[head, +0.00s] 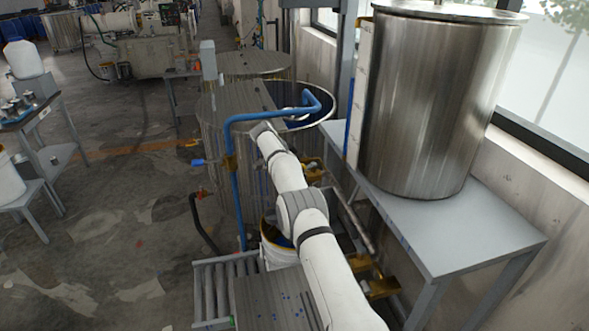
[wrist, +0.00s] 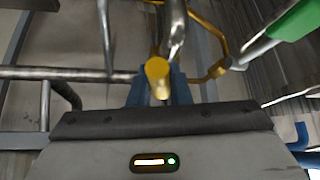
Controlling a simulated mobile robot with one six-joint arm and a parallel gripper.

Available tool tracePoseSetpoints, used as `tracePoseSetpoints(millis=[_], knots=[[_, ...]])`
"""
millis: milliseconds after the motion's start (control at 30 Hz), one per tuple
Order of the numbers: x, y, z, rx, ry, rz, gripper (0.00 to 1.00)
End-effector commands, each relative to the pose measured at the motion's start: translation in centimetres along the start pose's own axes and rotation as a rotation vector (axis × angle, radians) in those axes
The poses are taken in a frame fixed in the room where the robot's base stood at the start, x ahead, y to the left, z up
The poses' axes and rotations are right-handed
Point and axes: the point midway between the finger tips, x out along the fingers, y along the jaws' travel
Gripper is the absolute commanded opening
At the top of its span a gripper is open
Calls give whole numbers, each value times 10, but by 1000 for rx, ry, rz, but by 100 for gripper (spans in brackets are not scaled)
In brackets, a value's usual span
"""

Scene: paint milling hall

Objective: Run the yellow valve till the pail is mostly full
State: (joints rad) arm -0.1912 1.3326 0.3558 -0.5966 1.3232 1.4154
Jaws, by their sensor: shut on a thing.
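In the wrist view my gripper (wrist: 158,90) has its blue fingers shut around a yellow valve handle (wrist: 158,70), seen nearly end-on below metal pipework. In the head view my white arm reaches toward the large steel tank (head: 218,125), and the gripper is hidden behind the arm. The white pail (head: 272,251) stands at the end of the roller conveyor, partly covered by my arm. Dark blue and some yellow show at its opening; its fill level cannot be told. No stream of paint is visible.
A blue pipe (head: 235,180) rises beside the tank and bends over its open top. A steel vessel (head: 430,100) stands on a grey table (head: 490,228) at right. Rollers (head: 212,290) lie at the front. Open floor (head: 110,215) lies at left.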

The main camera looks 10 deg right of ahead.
Motion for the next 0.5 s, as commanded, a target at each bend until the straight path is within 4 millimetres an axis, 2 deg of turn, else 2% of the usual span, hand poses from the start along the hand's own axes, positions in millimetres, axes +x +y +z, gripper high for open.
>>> tracePoseSetpoints(millis=[500], knots=[[4,1,3,-31,-3,-21,0]])
